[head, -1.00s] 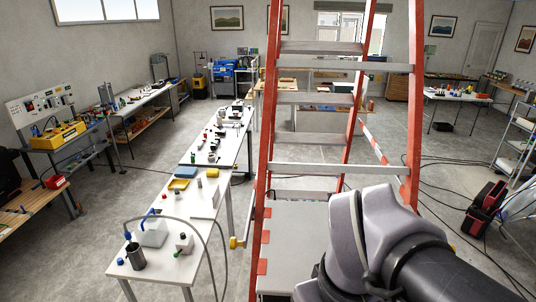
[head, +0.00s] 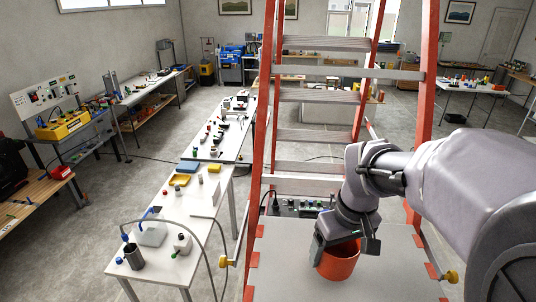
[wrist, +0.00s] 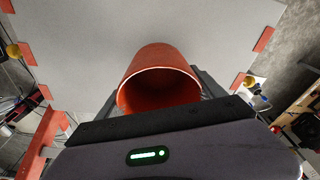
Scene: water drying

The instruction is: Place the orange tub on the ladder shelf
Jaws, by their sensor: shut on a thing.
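The orange tub (head: 339,262) is an open-topped round pail at my gripper, over the grey ladder shelf (head: 290,262). My gripper (head: 335,245) is shut on the orange tub, with its jaws at the tub's rim. In the wrist view the tub (wrist: 160,82) shows its open mouth, between the gripper's fingers (wrist: 160,95), against the pale shelf surface (wrist: 95,40). Whether the tub's base touches the shelf or hangs just above it cannot be told. The far fingertips are mostly hidden by the tub.
The orange ladder's rails (head: 262,130) and grey rungs (head: 325,136) rise behind the shelf, close to my arm. A yellow knob (head: 451,276) is at the shelf's right edge. A white table (head: 165,220) with small items stands left. The shelf's left part is bare.

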